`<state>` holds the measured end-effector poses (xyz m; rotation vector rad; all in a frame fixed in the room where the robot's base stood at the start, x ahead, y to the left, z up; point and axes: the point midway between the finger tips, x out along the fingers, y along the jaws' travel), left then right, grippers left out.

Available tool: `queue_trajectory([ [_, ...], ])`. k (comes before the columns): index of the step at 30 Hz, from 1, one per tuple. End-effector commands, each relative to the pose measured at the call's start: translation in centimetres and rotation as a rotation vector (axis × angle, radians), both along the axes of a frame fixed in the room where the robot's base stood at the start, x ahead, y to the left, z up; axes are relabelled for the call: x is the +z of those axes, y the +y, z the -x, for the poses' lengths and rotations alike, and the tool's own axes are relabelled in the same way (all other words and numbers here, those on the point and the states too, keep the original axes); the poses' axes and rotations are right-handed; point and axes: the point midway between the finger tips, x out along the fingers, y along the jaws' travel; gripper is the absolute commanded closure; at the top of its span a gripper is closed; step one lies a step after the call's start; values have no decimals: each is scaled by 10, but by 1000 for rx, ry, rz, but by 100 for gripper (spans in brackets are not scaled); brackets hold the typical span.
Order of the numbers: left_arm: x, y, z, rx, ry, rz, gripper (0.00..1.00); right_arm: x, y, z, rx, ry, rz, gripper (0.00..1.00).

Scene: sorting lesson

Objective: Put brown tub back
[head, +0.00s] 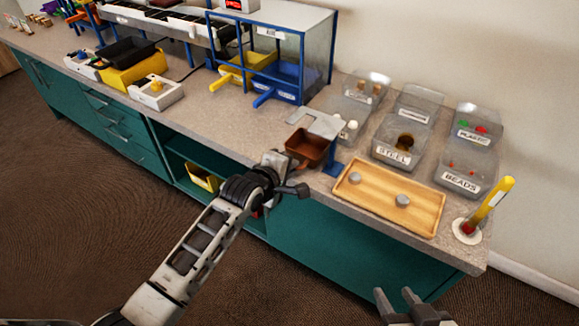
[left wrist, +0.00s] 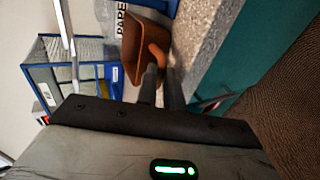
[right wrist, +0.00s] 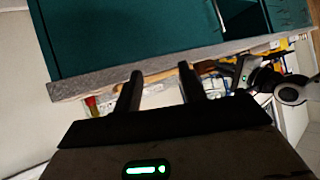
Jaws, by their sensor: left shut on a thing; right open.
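The brown tub (head: 307,147) is at the front edge of the counter, beside the grey plate on a blue post. My left gripper (head: 285,176) is shut on the tub's handle. The left wrist view shows the handle (left wrist: 158,58) at my left fingertips (left wrist: 161,80). The tub's inside looks empty in the head view; whether its base touches anything is hidden. The blue-framed rack (head: 303,55) stands behind it, with a yellow tub (head: 232,76) and a blue tub (head: 284,84) in its lower part. My right gripper (head: 408,298) is open and empty, in front of the counter.
The grey plate (head: 316,123) is close behind the tub. A wooden tray (head: 375,212) with two grey lumps lies to the right. Several clear bins, including one labelled STEEL (head: 394,157), stand behind the tray. A yellow tube (head: 495,199) stands at the right end.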

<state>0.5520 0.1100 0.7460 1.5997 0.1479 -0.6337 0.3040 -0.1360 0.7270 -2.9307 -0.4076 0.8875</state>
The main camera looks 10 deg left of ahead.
Motion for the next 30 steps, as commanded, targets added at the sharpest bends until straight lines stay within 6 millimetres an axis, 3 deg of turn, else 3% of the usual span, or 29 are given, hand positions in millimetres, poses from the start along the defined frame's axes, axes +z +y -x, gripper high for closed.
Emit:
queue_trajectory([
  [1,-1,0,0,0,2,-1,86,0,0,0,0,0,0,59],
  [3,-1,0,0,0,2,-1,66,0,0,0,-1,0,-1,59],
  [16,5,3,9,0,2,0,66,2,0,0,-1,2,2,59],
  [30,56,31,98,0,3,0,66,8,-3,2,4,16,35,59],
])
